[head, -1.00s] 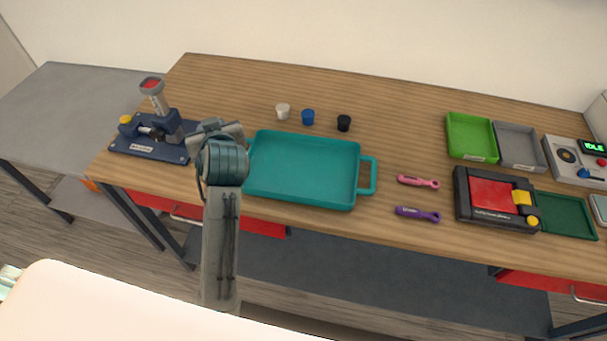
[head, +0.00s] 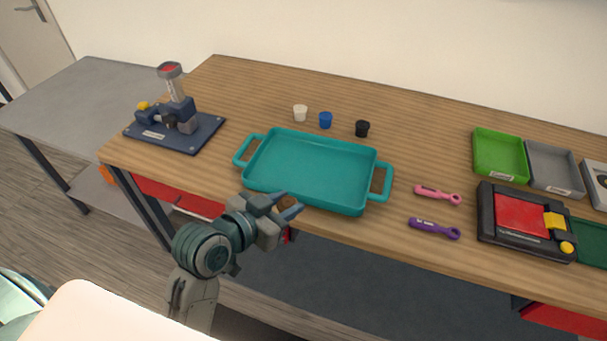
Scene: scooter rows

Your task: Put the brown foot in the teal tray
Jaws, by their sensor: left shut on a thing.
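The teal tray (head: 310,167) lies on the wooden table with a handle at each end, and it looks empty. My left gripper (head: 287,204) is at the tray's front edge, seen from behind. It is shut on a small brown thing, the brown foot (head: 288,203), which shows between its fingers. The foot looks in front of the tray's near rim, not inside it; its height over the table is hard to tell. My right gripper is not in view.
White (head: 300,113), blue (head: 325,120) and black (head: 362,128) feet stand behind the tray. A blue press (head: 175,130) is at left. Pink (head: 438,195) and purple (head: 434,229) tools lie at right, near a green tray (head: 500,155), a grey tray (head: 553,168) and a black-red device (head: 523,217).

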